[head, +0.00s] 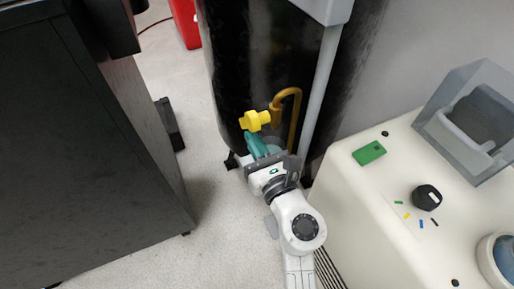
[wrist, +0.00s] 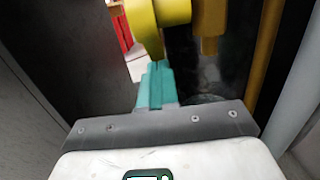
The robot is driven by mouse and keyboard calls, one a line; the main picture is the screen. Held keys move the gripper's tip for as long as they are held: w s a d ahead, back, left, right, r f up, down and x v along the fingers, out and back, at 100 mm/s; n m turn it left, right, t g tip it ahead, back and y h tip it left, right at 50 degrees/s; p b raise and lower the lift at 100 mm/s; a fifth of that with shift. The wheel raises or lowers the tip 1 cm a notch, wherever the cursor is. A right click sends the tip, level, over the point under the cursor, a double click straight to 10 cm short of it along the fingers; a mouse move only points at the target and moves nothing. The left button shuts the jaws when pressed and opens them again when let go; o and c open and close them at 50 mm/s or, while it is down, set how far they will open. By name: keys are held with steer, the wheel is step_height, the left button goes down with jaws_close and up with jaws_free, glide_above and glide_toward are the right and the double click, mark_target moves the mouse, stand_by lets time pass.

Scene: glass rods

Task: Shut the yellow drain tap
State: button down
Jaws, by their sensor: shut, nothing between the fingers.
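The yellow drain tap (head: 255,120) sticks out from the lower part of a black tank (head: 235,60) in the head view. In the wrist view its yellow handle (wrist: 160,18) is large at the top middle. My gripper (head: 254,140) has teal fingers that are shut and empty, just below the tap in the head view. In the wrist view the fingertips (wrist: 158,66) reach up to the lower edge of the yellow handle. I cannot tell whether they touch it.
A brass-coloured bent pipe (head: 291,105) and a grey post (head: 322,85) stand right of the tap. A dark cabinet (head: 85,150) is on the left. A white machine (head: 400,200) with a black knob is on the right. Bare floor (head: 190,120) lies between cabinet and tank.

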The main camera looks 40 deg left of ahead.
mark_target(247, 127)
steer(key=shift+r+x, duration=0.15)
steer(key=shift+x, duration=0.8)
steer(key=shift+r+x, duration=0.2)
steer(key=shift+x, duration=0.8)
stand_by(1.4)
